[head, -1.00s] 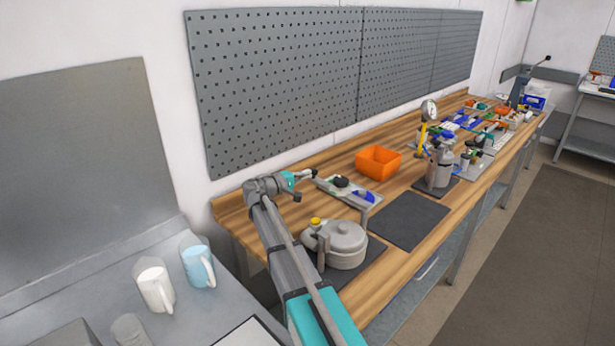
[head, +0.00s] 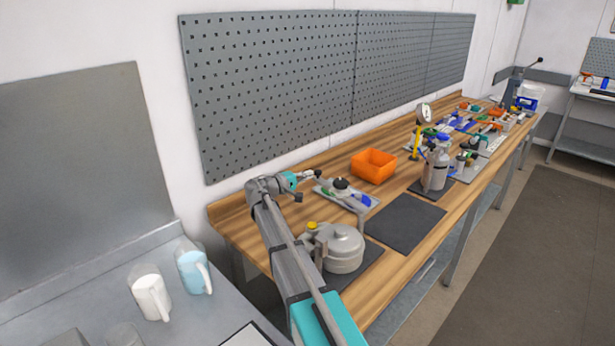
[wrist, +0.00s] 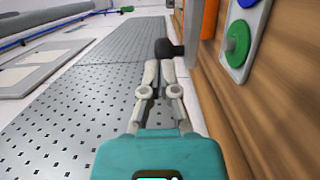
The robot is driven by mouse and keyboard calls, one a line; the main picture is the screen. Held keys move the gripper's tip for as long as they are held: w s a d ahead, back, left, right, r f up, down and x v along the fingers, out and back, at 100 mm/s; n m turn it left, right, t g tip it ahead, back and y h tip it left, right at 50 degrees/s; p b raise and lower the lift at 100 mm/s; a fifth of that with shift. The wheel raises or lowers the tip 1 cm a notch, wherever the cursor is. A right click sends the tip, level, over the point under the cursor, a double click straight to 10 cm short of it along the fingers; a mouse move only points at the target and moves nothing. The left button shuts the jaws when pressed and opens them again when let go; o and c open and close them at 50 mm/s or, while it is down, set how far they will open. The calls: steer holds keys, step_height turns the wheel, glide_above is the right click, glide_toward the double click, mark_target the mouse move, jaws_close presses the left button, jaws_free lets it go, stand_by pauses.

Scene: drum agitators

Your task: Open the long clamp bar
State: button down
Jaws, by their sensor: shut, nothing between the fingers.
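My gripper (wrist: 160,85) is shut and empty in the wrist view. Its fingertips are close to a black knob (wrist: 167,48), which appears to sit at the end of a grey bar (wrist: 192,35); this may be the long clamp bar. I cannot tell whether the fingers touch the knob. In the head view my gripper (head: 308,176) is above the back left of the bench, beside a grey plate (head: 362,205) carrying dark, green and blue parts. The bar is too small there to make out clearly.
An orange bin (head: 374,165) stands behind the plate. A grey lidded vessel (head: 342,247) with a yellow knob stands in front, next to my arm. A dark mat (head: 408,222) is bare. The pegboard (head: 270,95) is on the wall behind.

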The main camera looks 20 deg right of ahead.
steer(key=w+v, duration=0.1)
steer(key=v, duration=1.2)
steer(key=shift+a, duration=0.4)
